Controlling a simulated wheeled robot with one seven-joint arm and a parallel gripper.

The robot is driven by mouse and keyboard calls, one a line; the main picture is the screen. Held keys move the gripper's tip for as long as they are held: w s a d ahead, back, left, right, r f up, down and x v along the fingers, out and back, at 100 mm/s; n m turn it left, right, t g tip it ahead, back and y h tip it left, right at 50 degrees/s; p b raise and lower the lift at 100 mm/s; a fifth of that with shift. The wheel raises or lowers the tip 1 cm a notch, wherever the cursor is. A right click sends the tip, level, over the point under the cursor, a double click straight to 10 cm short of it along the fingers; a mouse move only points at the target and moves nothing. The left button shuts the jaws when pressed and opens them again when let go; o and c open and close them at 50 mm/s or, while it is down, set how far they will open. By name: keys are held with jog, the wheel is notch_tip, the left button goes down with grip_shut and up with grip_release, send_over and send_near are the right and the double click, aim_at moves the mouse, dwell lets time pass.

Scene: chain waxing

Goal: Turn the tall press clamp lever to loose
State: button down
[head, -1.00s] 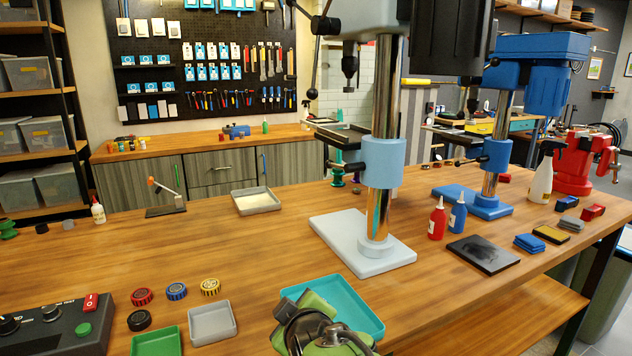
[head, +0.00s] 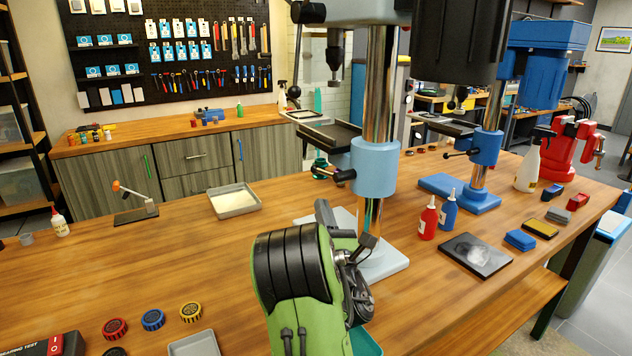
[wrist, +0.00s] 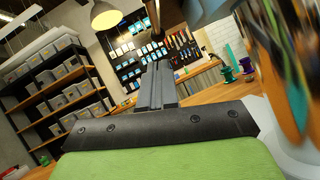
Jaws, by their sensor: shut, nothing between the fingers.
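The nearer drill press has a light blue collar (head: 375,166) on a shiny column above a pale base (head: 385,262); I take it as the tall press. A dark clamp lever (head: 338,175) sticks out from the collar's left side, roughly level. My green and black arm stands in front of the press base, below the lever. My gripper (wrist: 158,70) shows in the wrist view as two grey fingers shut together, empty and pointing away.
A blue drill press (head: 490,150) stands behind to the right. Red (head: 429,220) and blue (head: 449,212) bottles and a dark plate (head: 475,256) lie right of the near base. A grey tray (head: 233,200) lies back left. The bench's middle left is clear.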

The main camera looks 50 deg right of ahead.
aim_at(312, 171)
jog(key=p+x, duration=0.2)
jog(key=x, duration=0.4)
jog(key=shift+w+h+b, duration=0.1)
jog(key=shift+h+b, duration=0.2)
jog(key=shift+b, duration=0.7)
jog(key=r+b, duration=0.1)
jog(key=w+r+t+b, duration=0.1)
jog(key=b, duration=0.1)
jog(key=shift+r+m+h, duration=0.25)
jog(key=shift+m+h, duration=0.05)
jog(key=shift+m, duration=0.1)
jog(key=shift+w+d+r+p, duration=0.1)
jog(key=shift+w+r+p, duration=0.05)
jog(key=shift+r+p, duration=0.45)
jog(key=shift+w+d+r+p, duration=0.15)
jog(key=shift+r+p, duration=0.2)
jog(key=shift+r, duration=0.5)
jog(key=shift+s, duration=0.1)
